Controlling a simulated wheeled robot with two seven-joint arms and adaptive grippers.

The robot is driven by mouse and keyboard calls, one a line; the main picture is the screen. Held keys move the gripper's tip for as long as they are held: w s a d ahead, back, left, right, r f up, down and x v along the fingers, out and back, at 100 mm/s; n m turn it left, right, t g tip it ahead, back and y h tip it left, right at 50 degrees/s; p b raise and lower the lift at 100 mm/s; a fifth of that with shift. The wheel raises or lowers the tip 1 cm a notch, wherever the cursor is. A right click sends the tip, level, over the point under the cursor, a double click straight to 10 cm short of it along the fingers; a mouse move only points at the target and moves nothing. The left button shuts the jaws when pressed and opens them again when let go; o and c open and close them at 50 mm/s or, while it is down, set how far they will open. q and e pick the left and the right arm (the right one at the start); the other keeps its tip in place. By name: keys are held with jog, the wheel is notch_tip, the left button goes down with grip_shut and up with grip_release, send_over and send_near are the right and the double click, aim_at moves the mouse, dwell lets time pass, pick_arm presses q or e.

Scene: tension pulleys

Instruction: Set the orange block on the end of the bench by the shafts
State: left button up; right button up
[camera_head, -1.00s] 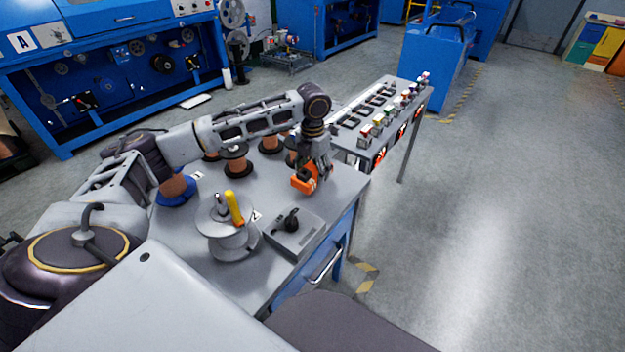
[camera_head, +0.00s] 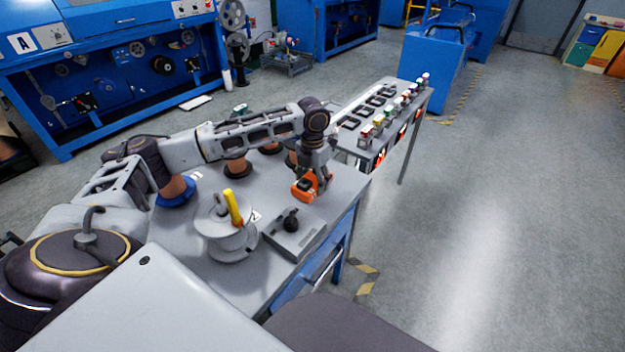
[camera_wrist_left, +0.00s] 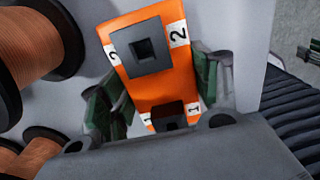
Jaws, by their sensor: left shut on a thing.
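The orange block (camera_head: 304,187) is in my left gripper (camera_head: 316,178), over the right part of the grey bench top (camera_head: 345,185). In the left wrist view the block (camera_wrist_left: 160,85) has white labels numbered 1 and 2 and dark square fittings. Green finger pads (camera_wrist_left: 212,78) lie along its two sides. I cannot tell for sure whether the block touches the bench. No shafts can be clearly picked out on this bench. My right gripper is not in view.
Copper spools (camera_head: 236,165) stand behind the block, partly hidden by my left arm. A grey control box with a black knob (camera_head: 291,222) and a pale reel with a yellow tool (camera_head: 232,207) stand in front. A second bench (camera_head: 415,92) holds small coloured parts.

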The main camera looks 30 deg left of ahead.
aim_at(313, 179)
pick_arm(q)
jog(key=o, duration=1.5)
jog(key=shift+c, duration=0.2)
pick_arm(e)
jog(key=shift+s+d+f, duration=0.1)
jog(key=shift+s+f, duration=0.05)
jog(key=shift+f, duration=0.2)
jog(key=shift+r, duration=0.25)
pick_arm(q)
jog(key=shift+r, duration=0.6)
notch_tip(313, 179, up, 9)
jog(key=shift+f+p, duration=0.1)
jog(key=shift+p, duration=1.1)
jog(key=shift+r, duration=1.1)
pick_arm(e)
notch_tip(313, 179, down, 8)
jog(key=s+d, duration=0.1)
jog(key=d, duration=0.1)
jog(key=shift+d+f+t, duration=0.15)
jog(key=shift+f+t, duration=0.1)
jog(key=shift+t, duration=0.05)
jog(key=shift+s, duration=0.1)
